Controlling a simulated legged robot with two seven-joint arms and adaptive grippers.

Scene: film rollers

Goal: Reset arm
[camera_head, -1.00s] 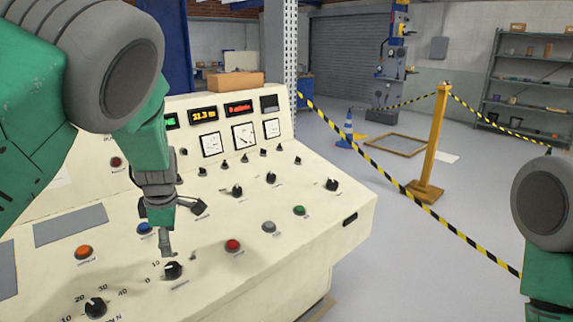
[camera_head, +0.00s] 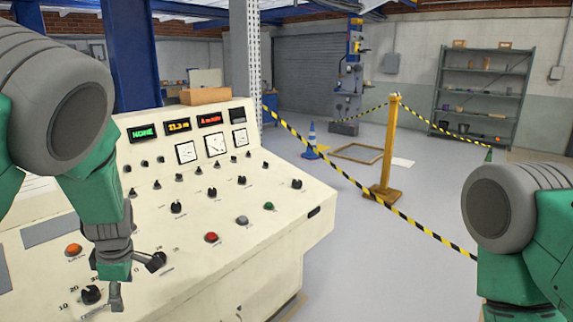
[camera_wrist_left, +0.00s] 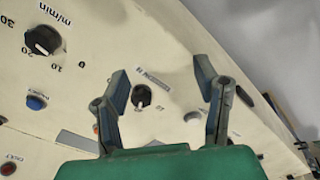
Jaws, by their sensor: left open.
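My left arm comes in from the left over the cream control panel (camera_head: 285,222). My left gripper (camera_head: 136,279) hangs above the panel's front left part, with its fingers apart and nothing between them in its grip. In the left wrist view the gripper (camera_wrist_left: 161,84) is also open. A small black knob (camera_wrist_left: 141,96) shows beyond and between its fingers, apart from them. My right arm stands at the right edge of the head view; its gripper is out of the picture.
The panel carries a red button (camera_head: 211,238), a green button (camera_head: 268,206), an orange button (camera_head: 74,250) and several black knobs. A green display (camera_head: 142,132) reads HOME. A yellow post (camera_head: 387,145) with striped tape stands right of the panel, over open floor.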

